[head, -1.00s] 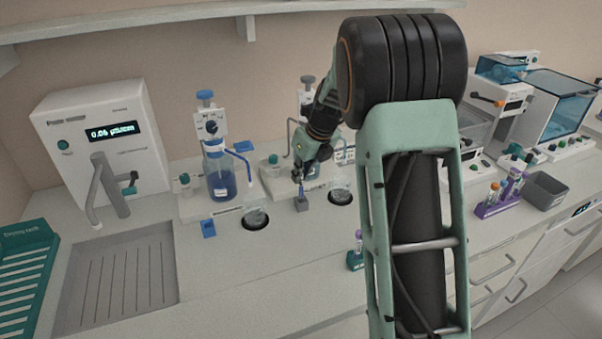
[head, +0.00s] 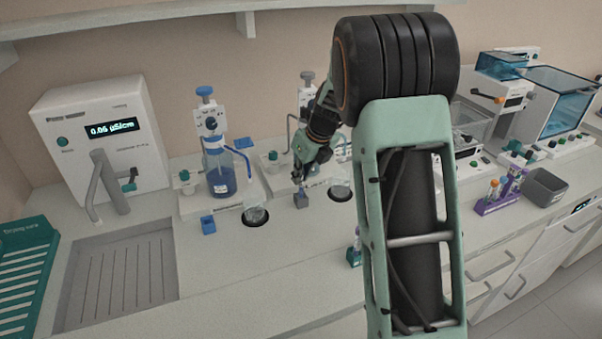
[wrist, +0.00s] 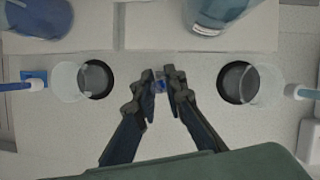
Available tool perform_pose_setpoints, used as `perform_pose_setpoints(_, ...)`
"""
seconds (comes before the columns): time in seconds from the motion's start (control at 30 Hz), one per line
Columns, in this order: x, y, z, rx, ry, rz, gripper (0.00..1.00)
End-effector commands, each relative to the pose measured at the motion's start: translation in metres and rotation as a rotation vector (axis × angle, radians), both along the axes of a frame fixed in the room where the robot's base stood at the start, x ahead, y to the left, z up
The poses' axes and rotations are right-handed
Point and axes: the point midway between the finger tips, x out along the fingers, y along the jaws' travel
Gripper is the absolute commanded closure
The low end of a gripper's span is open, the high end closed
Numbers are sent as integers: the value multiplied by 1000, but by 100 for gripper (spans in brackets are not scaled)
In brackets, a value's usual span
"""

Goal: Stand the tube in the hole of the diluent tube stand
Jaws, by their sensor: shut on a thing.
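My gripper (head: 300,182) is shut on a small tube with a blue part (wrist: 159,87). In the head view it points down over a small grey stand (head: 301,201) on the bench. The tube shows only as a thin blue sliver between the fingertips and the stand. I cannot tell whether its lower end is inside the stand's hole or just above it. In the wrist view the fingers hide the stand. A blue stand (head: 208,225) stands to the left, and a teal stand with a tube (head: 354,256) is nearer the front edge.
Glass beakers stand at dark round recesses (head: 255,216) (head: 340,191) on either side of the grey stand. A blue bottle dispenser (head: 220,175) stands behind left. A purple tube rack (head: 500,196) and grey bin (head: 545,187) are at the right.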

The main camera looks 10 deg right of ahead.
Motion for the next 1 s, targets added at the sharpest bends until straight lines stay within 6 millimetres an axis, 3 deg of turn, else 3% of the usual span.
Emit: perform_pose_setpoints(1.0, 0, 0, -13, 0, 0, 1, 100)
